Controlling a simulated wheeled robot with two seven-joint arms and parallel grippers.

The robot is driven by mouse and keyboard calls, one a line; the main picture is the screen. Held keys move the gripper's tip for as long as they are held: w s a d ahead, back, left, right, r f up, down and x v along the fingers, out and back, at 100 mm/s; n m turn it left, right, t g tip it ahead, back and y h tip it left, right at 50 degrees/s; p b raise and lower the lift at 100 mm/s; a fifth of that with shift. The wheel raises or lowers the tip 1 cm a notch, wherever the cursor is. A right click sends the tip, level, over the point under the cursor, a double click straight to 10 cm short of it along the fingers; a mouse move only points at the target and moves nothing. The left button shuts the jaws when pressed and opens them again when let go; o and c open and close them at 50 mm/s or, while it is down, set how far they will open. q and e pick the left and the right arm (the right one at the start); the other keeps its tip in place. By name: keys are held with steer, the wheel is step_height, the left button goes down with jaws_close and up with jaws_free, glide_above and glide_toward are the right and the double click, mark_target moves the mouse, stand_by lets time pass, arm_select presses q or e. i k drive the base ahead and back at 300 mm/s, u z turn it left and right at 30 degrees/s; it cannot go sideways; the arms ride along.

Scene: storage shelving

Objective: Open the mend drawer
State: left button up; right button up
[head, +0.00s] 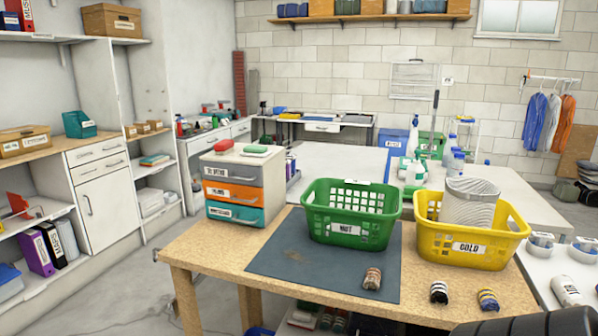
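A small three-drawer unit (274,183) stands at the back left of the wooden table. Its top drawer is grey (245,176), the middle one orange (250,195) and the bottom one teal (252,214). All three look shut. Each front has a white label and a handle, but the labels are too small to read surely, so I cannot tell which drawer is marked mend. A red and a green item lie on top of the unit.
A green basket (349,229) stands on a dark mat (270,262) right of the drawer unit. A yellow basket (480,256) holds a ribbed whitish item. Rolled socks (372,279) and other small rolls lie at the table's front. The mat's left part is clear.

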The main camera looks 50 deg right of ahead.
mark_target(252, 174)
steer(key=z, duration=1.2)
steer(key=k, duration=0.4)
steer(key=z, duration=1.2)
steer(key=i, duration=0.95)
steer(key=u, duration=0.7)
